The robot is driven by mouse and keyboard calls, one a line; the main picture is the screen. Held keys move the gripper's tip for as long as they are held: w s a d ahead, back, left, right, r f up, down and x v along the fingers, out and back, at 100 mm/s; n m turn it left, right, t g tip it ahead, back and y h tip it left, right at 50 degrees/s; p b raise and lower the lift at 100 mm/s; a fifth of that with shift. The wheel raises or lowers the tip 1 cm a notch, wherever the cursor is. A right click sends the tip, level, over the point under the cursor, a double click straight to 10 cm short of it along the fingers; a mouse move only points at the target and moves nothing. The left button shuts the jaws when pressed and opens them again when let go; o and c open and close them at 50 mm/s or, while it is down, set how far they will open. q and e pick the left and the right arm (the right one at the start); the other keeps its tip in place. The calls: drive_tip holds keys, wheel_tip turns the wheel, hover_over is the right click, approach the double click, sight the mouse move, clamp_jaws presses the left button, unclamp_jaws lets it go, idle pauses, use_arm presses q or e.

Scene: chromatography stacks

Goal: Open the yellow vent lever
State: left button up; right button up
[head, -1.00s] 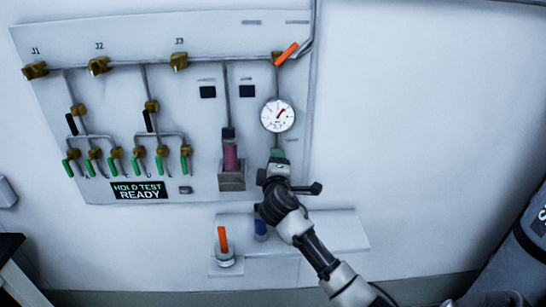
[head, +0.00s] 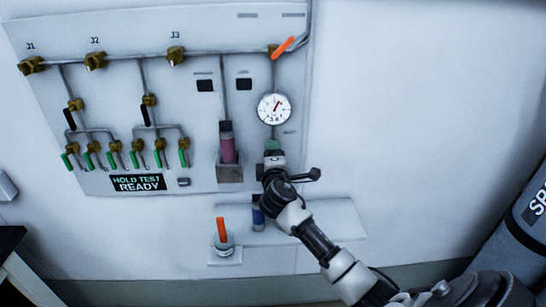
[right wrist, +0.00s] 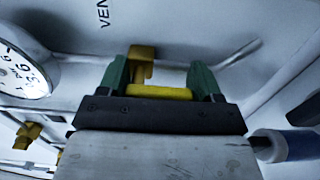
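The yellow vent lever (right wrist: 160,92) shows in the right wrist view below part of the label "VEN", as a yellow bar with a darker yellow stem above it. My right gripper (right wrist: 160,82) has its two green fingers apart, one on each side of the bar. The bar spans most of the gap; I cannot tell whether the fingers touch it. In the head view my right gripper (head: 272,147) is at the panel just below the round gauge and hides the lever. My left gripper is not in view.
The panel (head: 200,125) carries valves with green and black levers, an orange lever (head: 283,46) at the top right and a display (head: 138,183) reading "HOLD TEST READY".

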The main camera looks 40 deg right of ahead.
drive_tip(key=o, duration=0.3)
drive_tip(key=shift+o, duration=0.2)
drive_tip(key=b+v, duration=0.1)
drive_tip(key=v, duration=0.9)
drive_tip(key=shift+s+a, duration=0.2)
drive_tip(key=shift+s, duration=0.15)
